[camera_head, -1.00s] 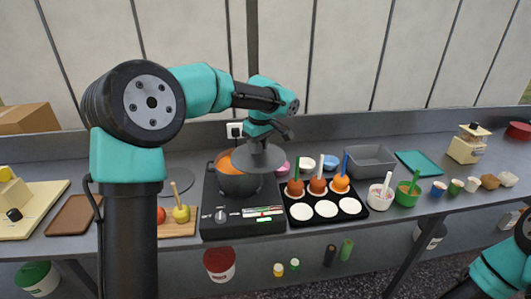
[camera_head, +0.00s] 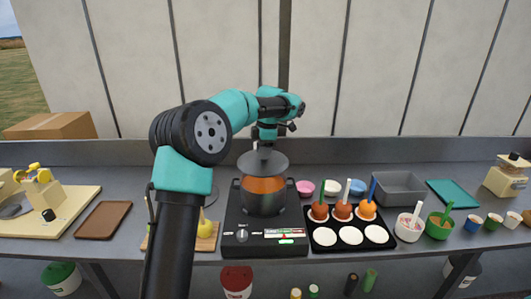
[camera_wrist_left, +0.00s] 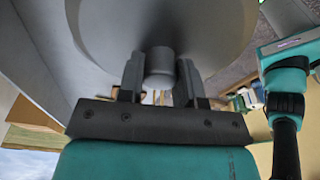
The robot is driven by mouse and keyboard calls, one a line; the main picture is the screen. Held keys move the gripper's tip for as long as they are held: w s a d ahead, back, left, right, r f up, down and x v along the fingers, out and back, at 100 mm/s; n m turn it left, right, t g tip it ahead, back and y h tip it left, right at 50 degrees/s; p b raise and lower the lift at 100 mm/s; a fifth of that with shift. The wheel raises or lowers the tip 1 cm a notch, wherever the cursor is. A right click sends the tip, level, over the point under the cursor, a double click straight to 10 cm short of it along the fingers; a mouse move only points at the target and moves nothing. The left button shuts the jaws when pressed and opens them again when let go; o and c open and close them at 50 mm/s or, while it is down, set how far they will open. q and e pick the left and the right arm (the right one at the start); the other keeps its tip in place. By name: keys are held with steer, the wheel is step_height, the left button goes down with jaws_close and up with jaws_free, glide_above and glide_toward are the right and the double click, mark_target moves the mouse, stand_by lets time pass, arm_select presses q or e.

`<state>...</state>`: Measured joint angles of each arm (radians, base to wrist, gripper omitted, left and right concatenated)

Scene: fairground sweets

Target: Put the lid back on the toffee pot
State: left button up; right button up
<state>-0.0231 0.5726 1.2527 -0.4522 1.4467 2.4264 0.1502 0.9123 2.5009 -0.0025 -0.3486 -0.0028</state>
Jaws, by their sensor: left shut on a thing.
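The toffee pot (camera_head: 264,203) is dark grey and stands on the black hob. Orange toffee (camera_head: 263,186) shows inside it. The grey round lid (camera_head: 263,165) is in the air above the pot's back part, apart from it, with toffee visible below its front edge. My left gripper (camera_head: 264,148) is above the lid, shut on its knob. In the left wrist view the knob (camera_wrist_left: 160,65) sits between the two fingers, and the lid (camera_wrist_left: 215,35) fills the top. My right gripper is not in view.
The black hob (camera_head: 236,243) has a dial in front. A black tray (camera_head: 324,237) with toffee apples is close on its right. A board (camera_head: 207,243) with an apple is close on its left, partly behind my left arm. Small bowls (camera_head: 305,187) stand behind the tray.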

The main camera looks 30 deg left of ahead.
arm_select(q)
steer(key=shift+f, duration=0.15)
steer(key=shift+f, duration=3.05)
steer(key=shift+f, duration=0.15)
stand_by(0.4)
steer(key=o, duration=1.1)
steer(key=shift+c, duration=0.2)
steer(key=shift+o, duration=0.4)
steer(key=o, duration=0.4)
